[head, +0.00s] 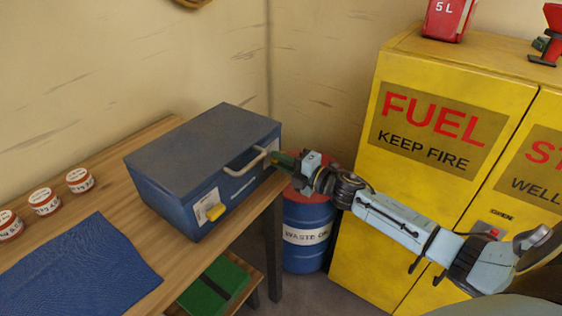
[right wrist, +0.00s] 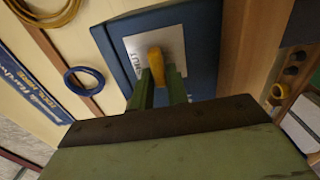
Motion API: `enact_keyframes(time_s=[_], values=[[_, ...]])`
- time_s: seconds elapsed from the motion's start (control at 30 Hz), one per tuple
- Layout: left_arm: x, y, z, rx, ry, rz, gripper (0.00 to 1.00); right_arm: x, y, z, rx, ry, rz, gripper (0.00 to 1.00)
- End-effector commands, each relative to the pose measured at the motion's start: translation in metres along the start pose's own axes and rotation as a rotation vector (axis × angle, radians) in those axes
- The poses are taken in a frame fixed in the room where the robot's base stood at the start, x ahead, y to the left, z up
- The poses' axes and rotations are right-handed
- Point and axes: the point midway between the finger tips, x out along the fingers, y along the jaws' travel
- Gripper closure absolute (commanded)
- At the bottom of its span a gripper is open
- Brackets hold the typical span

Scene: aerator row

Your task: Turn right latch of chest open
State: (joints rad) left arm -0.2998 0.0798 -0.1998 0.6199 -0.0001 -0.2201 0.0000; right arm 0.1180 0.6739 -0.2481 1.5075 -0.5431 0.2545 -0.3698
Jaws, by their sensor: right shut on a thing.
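The blue chest (head: 165,205) with a grey lid (head: 205,145) and a pale front handle (head: 246,163) stands on the wooden bench. Its left latch (head: 214,211) is yellow on a pale plate. The right latch is hidden behind my right gripper (head: 282,160) in the head view. In the right wrist view the right latch (right wrist: 156,64) is a yellow knob on a pale plate (right wrist: 170,45). The green fingers of my right gripper (right wrist: 160,88) are shut on it, one on each side. My left gripper is not in view.
The wooden bench (head: 105,172) holds a blue mat (head: 75,270) and several small tins (head: 79,180) at left. A waste oil drum (head: 305,215) stands beside the bench. A yellow fuel cabinet (head: 400,190) stands at right, behind my right arm.

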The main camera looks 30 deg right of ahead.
Motion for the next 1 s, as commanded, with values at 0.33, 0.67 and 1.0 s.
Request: enact_keyframes(time_s=[0.33, 0.67, 1.0], values=[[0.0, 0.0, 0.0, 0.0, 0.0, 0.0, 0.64, 0.0, 0.0, 0.0, 0.001, 0.0, -0.001, 0.65], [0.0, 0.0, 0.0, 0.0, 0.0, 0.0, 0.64, -0.006, -0.001, 0.0, 0.001, 0.0, -0.002, 0.65], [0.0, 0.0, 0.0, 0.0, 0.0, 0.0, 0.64, -0.06, -0.002, -0.001, 0.001, 0.0, -0.005, 0.65]])
